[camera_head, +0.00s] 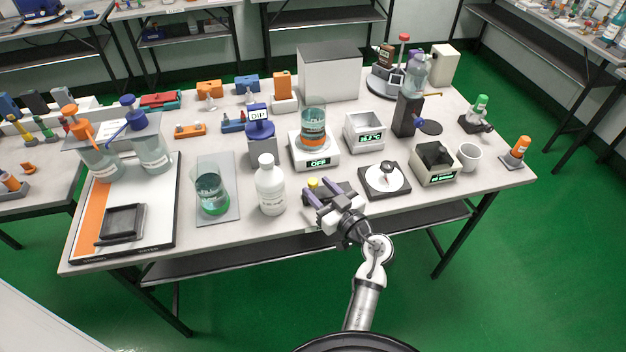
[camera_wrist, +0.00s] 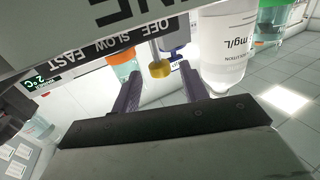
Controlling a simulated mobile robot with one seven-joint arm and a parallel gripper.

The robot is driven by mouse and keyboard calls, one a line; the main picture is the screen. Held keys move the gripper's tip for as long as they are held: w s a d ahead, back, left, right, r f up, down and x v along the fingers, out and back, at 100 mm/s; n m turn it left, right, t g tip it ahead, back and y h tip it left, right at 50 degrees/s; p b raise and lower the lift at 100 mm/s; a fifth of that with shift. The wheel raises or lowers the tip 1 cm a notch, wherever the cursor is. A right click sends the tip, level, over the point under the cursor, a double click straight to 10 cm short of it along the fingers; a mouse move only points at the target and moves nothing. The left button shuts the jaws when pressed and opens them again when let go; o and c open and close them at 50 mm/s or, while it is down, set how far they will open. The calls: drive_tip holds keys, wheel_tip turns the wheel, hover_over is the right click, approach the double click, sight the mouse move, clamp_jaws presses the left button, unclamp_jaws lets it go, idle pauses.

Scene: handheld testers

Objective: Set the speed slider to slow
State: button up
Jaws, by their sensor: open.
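The speed slider's yellow knob (camera_wrist: 159,70) sits on a short stem beside a panel (camera_wrist: 95,45) printed OFF, SLOW and FAST. The knob is nearest the OFF end of the row. In the head view the knob (camera_head: 313,182) shows at the left end of a dark device (camera_head: 343,189), which my gripper partly hides. My gripper (camera_head: 320,188) is open at the device. In the wrist view its two purple fingers (camera_wrist: 160,80) appear on either side of the knob; I cannot tell whether either touches it.
A white bottle (camera_head: 270,187) stands close left of my gripper. A round-plated device (camera_head: 385,180) stands to the right. Behind is a scale reading OFF (camera_head: 316,162) with a beaker (camera_head: 313,125) on it. The table's front edge is just below my gripper.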

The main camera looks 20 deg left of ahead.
sight(316, 186)
drive_tip(key=shift+x, duration=1.7)
clamp_jaws()
